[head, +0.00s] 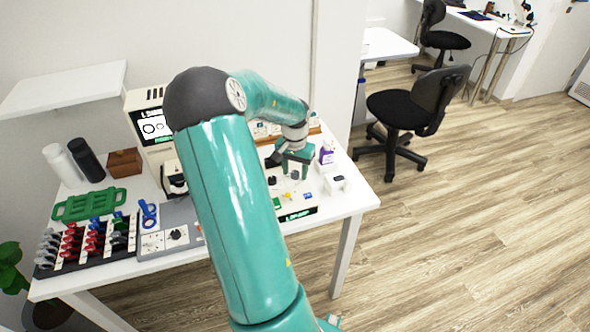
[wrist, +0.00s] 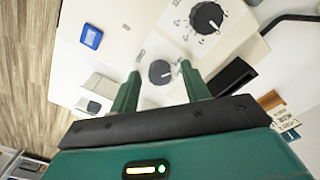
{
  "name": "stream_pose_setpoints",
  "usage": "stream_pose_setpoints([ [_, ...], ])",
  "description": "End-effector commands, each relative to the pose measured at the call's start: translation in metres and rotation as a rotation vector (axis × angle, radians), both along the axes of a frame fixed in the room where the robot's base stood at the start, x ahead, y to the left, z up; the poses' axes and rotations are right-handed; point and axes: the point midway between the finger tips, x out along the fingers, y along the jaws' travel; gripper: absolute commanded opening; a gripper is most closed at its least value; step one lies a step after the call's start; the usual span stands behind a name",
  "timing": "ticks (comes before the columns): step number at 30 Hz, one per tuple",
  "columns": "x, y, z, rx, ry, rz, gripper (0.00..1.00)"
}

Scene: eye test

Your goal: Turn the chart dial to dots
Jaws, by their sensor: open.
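In the wrist view a small dark round dial (wrist: 160,72) with a white pointer mark sits on a white panel (wrist: 130,30), between my fingertips as seen from the wrist. A larger black dial (wrist: 207,18) with a white pointer and small printed marks around it lies beyond, to the upper right. The marks are too small to read, and I cannot tell which dial is the chart dial. My gripper (wrist: 160,69) is open with nothing held. In the head view my gripper (head: 292,158) is over the console (head: 297,214) at the table's right side; contact with the dial cannot be told.
The white table (head: 362,199) holds a blue button (wrist: 91,36), a purple-labelled bottle (head: 326,153), a grey panel with another dial (head: 175,234) and a rack of red and dark items (head: 85,240). A screen device (head: 152,127) stands behind. Open floor lies right.

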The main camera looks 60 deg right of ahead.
Motion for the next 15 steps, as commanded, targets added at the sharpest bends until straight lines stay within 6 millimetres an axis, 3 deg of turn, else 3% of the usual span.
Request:
stream_pose_setpoints([
  [4,-0.0001,0.0001,0.0001,0.000,0.000,0.000,0.47],
  [11,0.0000,0.0001,0.0003,0.001,0.000,0.000,0.02],
  [15,0.0001,0.0001,0.0004,0.001,0.000,-0.002,0.02],
])
